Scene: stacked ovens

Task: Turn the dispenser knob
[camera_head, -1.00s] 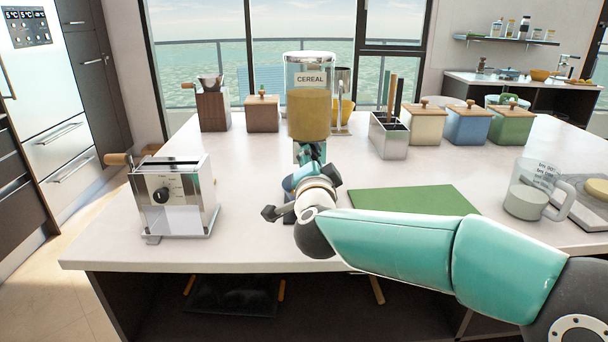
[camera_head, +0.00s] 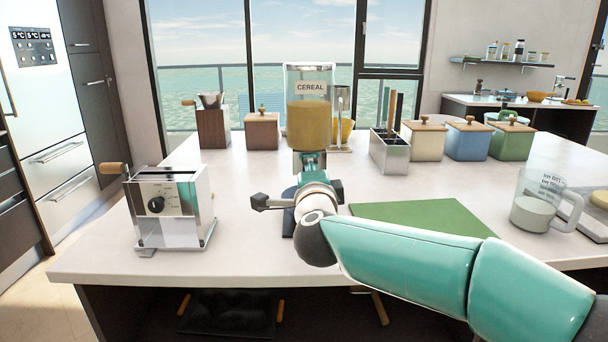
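The cereal dispenser (camera_head: 309,115) stands near the middle of the counter, a clear container labelled CEREAL and part filled with tan cereal. Its knob is hidden behind my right arm. My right gripper (camera_head: 311,162) is right below the container, at the front of the dispenser. Its fingertips are mostly covered by its own wrist, so I cannot tell whether it is open or touches the knob. My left gripper is not in view.
A utensil holder (camera_head: 390,151) and several lidded boxes (camera_head: 467,141) stand behind.

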